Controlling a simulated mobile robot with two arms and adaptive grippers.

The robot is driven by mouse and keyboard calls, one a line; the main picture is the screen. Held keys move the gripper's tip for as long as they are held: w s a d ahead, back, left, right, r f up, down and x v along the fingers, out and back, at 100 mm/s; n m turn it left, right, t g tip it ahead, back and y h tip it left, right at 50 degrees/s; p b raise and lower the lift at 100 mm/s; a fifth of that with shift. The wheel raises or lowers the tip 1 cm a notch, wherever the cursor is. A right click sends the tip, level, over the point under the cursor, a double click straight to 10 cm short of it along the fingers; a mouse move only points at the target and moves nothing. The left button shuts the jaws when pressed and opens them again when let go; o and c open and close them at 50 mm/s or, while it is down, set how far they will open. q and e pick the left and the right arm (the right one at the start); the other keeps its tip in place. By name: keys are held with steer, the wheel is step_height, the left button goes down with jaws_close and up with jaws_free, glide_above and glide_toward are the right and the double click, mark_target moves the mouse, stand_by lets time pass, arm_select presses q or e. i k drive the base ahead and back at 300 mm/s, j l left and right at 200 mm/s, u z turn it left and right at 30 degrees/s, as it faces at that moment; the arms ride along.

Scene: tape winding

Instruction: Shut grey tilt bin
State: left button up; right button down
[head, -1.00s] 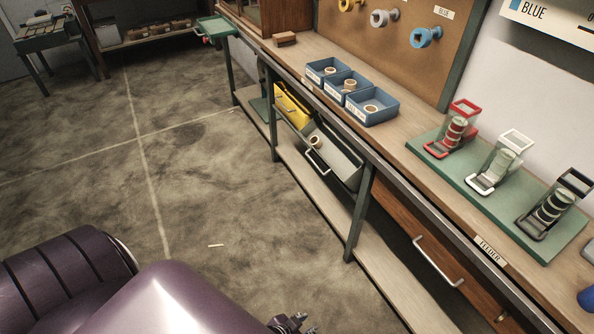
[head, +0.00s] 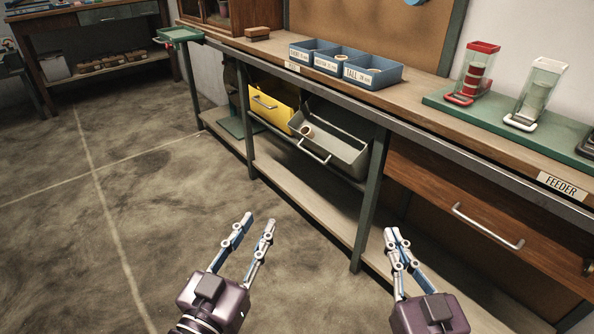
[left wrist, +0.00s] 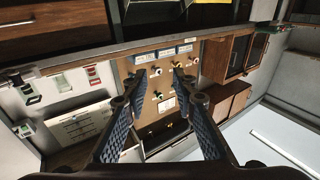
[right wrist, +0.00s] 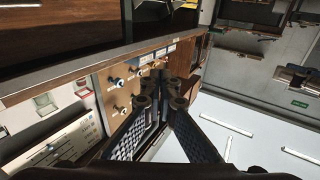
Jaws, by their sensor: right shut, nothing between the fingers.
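The grey tilt bin (head: 340,150) hangs under the bench, tilted out and open, with a bar handle (head: 313,152) on its front. A tan roll (head: 306,130) lies in its left end. My left gripper (head: 258,222) is open and empty in front of the bench, below and left of the bin. It also shows open in the left wrist view (left wrist: 166,75). My right gripper (head: 391,235) is shut and empty, below and right of the bin. Its fingertips meet in the right wrist view (right wrist: 162,90). Both grippers are apart from the bin.
A yellow bin (head: 272,104) hangs left of the grey one. A green bench leg (head: 369,200) stands just right of the grey bin. A wooden drawer (head: 450,190) is further right. A low shelf (head: 300,190) runs below. The floor at left is clear.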

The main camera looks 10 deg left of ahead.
mark_target(344, 139)
steer(key=i+j+z, duration=0.15)
steer(key=i, duration=0.3)
steer(key=i+j+z, duration=0.15)
steer(key=i+j, duration=0.25)
